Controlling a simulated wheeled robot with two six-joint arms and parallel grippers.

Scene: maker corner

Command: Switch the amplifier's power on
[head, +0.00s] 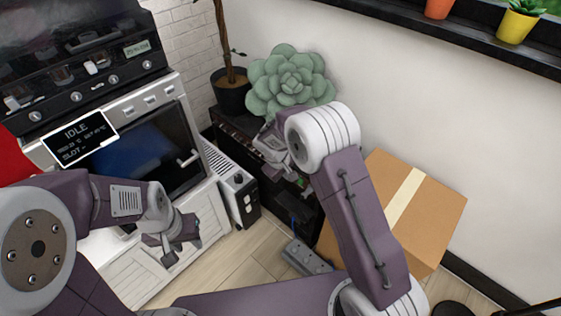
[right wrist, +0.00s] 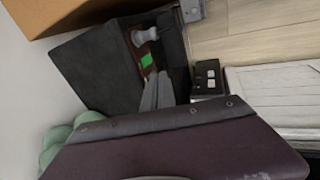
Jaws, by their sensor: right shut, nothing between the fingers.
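The amplifier (head: 297,212) is a black box on the floor against the wall, partly hidden behind my right arm. In the right wrist view its dark side (right wrist: 92,68) and brown control panel show, with a bright green patch (right wrist: 147,60) and a pale rounded knob-like part (right wrist: 147,35) on the panel. My right gripper (right wrist: 160,80) is shut and empty, its grey fingertips close to the panel near the green patch. I cannot tell whether they touch. My left gripper (head: 178,246) looks open and empty in front of the white cabinet, away from the amplifier.
A white heater-like unit (head: 222,172) stands just left of the amplifier. A cardboard box (head: 425,215) stands to its right, and a grey power strip (head: 305,258) lies in front. An oven-like machine (head: 140,150) is at left.

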